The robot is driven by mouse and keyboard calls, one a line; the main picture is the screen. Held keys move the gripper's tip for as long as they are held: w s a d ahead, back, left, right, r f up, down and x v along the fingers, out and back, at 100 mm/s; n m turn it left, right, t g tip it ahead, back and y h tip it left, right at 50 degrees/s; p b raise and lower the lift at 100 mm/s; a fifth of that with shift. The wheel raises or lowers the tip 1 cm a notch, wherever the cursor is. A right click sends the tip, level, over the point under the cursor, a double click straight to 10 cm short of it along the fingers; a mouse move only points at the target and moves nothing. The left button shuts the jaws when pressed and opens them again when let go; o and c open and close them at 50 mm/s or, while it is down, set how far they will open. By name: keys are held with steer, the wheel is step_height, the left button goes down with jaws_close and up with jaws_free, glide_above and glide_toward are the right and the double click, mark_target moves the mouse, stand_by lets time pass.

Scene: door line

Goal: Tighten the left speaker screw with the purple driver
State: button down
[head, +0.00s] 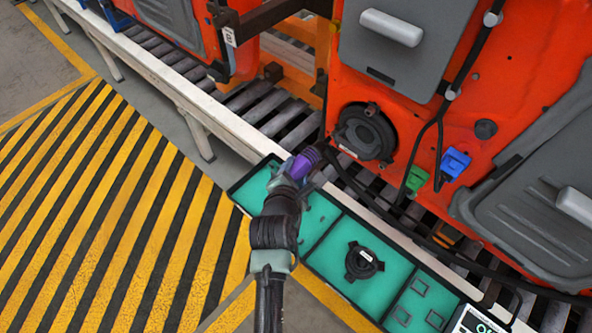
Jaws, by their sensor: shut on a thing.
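The purple driver (306,161) is in my gripper (297,176), which is shut on it above the far-left end of the teal tray. Its tip side points up and right toward the round black speaker (367,133) on the orange door. The driver appears to the lower left of the speaker; whether it touches anything there I cannot tell. The left speaker screw is too small to make out. The fingers are partly hidden by my wrist.
The teal tray (320,258) holds a black round part (362,262) and small flat pieces. Green (416,179) and blue (454,164) connectors hang on black cables before the orange door (400,95). A roller conveyor (255,102) runs behind. Striped floor (110,210) at left is clear.

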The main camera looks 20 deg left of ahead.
steer(key=shift+w+d+r, duration=0.15)
steer(key=shift+w+d, duration=0.1)
steer(key=shift+w, duration=0.4)
stand_by(0.6)
steer(key=shift+w+d+r, duration=0.2)
steer(key=shift+w+d, duration=0.05)
steer(key=shift+w, duration=0.25)
stand_by(1.0)
steer(key=shift+s+a+f+p, duration=0.1)
steer(key=shift+s+a+p, duration=0.35)
steer(key=shift+s, duration=0.7)
steer(key=shift+s+a+f+p, duration=0.1)
steer(key=shift+s+a+p, duration=0.3)
steer(key=shift+s, duration=0.7)
steer(key=shift+s+a+p, duration=0.35)
steer(key=shift+s+a, duration=0.15)
steer(key=shift+s, duration=0.65)
steer(key=shift+d, duration=0.1)
